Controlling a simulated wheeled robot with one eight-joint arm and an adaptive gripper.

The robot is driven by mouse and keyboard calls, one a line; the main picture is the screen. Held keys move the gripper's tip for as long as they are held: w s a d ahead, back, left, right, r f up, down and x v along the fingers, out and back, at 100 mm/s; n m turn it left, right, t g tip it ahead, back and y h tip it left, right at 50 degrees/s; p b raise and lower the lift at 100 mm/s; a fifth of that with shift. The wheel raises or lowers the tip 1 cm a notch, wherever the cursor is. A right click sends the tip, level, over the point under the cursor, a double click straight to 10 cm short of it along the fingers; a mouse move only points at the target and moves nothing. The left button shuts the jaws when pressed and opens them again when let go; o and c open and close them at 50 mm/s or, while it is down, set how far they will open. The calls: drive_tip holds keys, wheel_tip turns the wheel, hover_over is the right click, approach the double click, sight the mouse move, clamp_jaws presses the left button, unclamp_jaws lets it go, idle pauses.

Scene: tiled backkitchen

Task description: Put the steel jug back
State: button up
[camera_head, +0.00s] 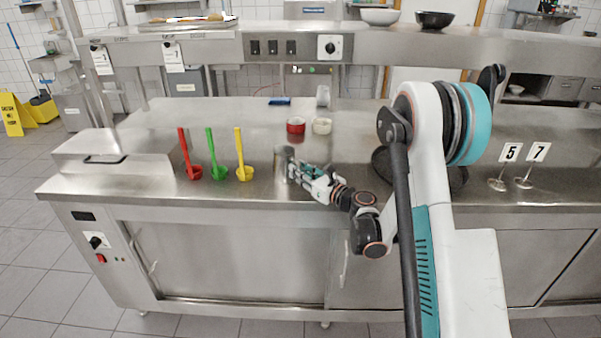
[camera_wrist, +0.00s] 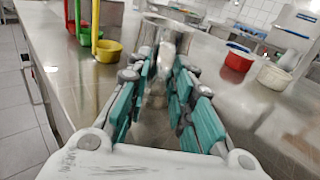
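The steel jug (camera_head: 283,160) stands upright on the steel worktop (camera_head: 245,116), right of the yellow ladle. It also shows in the wrist view (camera_wrist: 175,24), straight ahead of the fingers. My gripper (camera_head: 300,172) is low over the worktop at the jug's right side. In the wrist view my gripper's teal-padded fingers (camera_wrist: 164,72) reach to either side of a bright upright part of the jug, which looks like its handle. Whether the fingers press on it I cannot tell. The jug's lower part is partly hidden by the fingers.
Red (camera_head: 193,172), green (camera_head: 218,172) and yellow (camera_head: 244,173) ladles stand to the left. A red ramekin (camera_head: 296,125) and a cream ramekin (camera_head: 322,126) stand behind. Cards 5 (camera_head: 510,152) and 7 (camera_head: 537,152) stand at right. A steel shelf (camera_head: 215,47) spans above.

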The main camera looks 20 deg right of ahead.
idle(0.3)
drive_tip(key=shift+r, duration=0.2)
drive_tip(key=v, duration=1.2)
drive_tip(key=shift+b, duration=0.35)
